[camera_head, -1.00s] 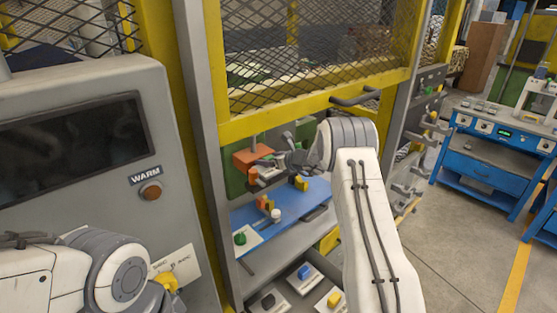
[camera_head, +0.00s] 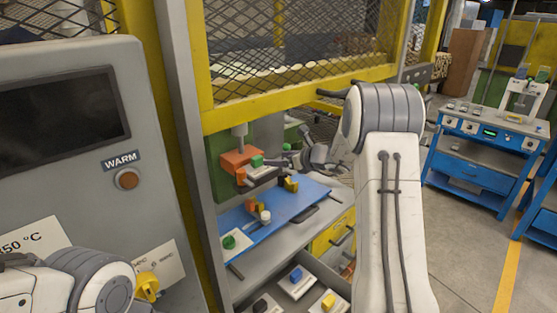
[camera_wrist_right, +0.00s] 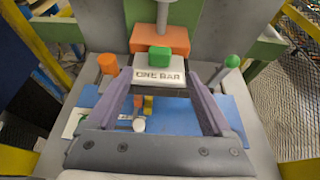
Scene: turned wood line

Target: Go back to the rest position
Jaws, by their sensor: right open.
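My right gripper (camera_head: 292,155) is open and empty in front of the machine bay in the head view. In the right wrist view its two fingers (camera_wrist_right: 161,78) are spread apart. Between them, from this angle, shows a pale plate marked "ONE BAR" (camera_wrist_right: 160,76) with a green block (camera_wrist_right: 159,57) above it and an orange block (camera_wrist_right: 160,38) behind. Whether the fingers touch the plate is unclear. My left arm shows at the lower left of the head view, but its gripper is out of the picture.
A blue board (camera_head: 290,213) with small coloured pieces lies under the orange block (camera_head: 238,160). A yellow mesh guard (camera_head: 300,92) hangs above my right arm. The grey WARM panel (camera_head: 160,200) stands at the left. Open floor (camera_head: 470,240) and blue benches lie to the right.

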